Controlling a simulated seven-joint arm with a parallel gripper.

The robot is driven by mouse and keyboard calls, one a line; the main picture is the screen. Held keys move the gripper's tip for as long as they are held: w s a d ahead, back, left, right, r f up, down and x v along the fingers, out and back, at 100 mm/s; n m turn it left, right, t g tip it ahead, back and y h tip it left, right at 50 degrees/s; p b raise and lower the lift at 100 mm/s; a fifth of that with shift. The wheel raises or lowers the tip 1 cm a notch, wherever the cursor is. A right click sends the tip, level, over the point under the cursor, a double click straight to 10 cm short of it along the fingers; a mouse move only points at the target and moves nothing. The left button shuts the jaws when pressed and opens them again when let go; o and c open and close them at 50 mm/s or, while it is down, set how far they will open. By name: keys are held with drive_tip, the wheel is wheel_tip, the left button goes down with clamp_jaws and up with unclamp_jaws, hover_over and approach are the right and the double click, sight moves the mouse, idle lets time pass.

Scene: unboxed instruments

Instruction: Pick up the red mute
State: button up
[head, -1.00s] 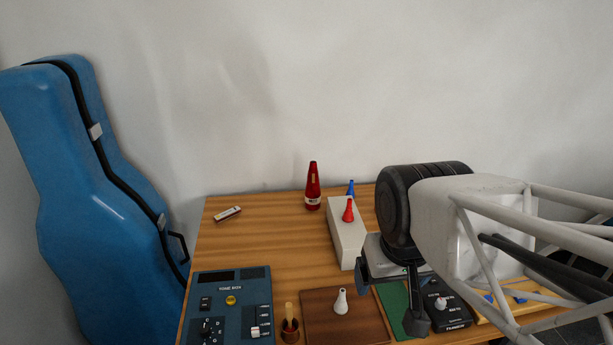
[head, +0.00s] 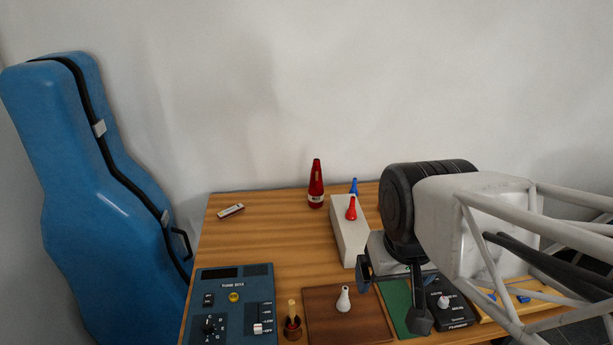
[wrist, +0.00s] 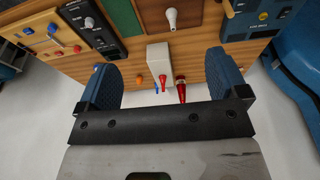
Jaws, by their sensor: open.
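A small red cone-shaped mute (head: 351,209) stands upright on the white block (head: 350,248), near its far end. It also shows in the wrist view (wrist: 163,84), between the fingers in the picture. My gripper (head: 391,297) is open and empty, to the right of the block and nearer than the red mute. In the wrist view its two fingers (wrist: 162,62) are wide apart, touching neither red thing.
A blue mute (head: 354,187) stands behind the red one, and an orange one (wrist: 139,79) shows in the wrist view. A blue console (head: 234,300) is front left. The left middle of the table is clear.

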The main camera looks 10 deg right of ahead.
drive_tip(key=n+t+h, duration=0.2)
drive_tip(key=n+h, duration=0.8)
drive_tip(key=n, duration=0.9)
hover_over(310, 195)
drive_tip(key=s+d, duration=0.3)
drive_tip(key=s, duration=1.1)
wheel_tip(310, 195, down, 14)
drive_tip(key=w+a+f+n+t, duration=0.1)
drive_tip(key=w+a+f+n, duration=0.1)
drive_tip(key=w+f, duration=0.1)
drive_tip(key=w+a+f+n+t, duration=0.1)
drive_tip(key=w+a+f+n, duration=0.1)
drive_tip(key=w+f, duration=0.2)
drive_tip(key=w+a+f+n+t, duration=0.1)
drive_tip(key=w+a+f+n, duration=0.1)
drive_tip(key=w+f, duration=0.2)
drive_tip(key=shift+w+a+f+n+t+h, duration=0.15)
drive_tip(key=shift+a+f+n+t+h, duration=0.2)
drive_tip(key=shift+f, duration=0.2)
drive_tip(key=shift+d, duration=0.1)
drive_tip(key=shift+x, duration=1.25)
drive_tip(key=shift+f, duration=0.1)
drive_tip(key=shift+x, duration=2.55)
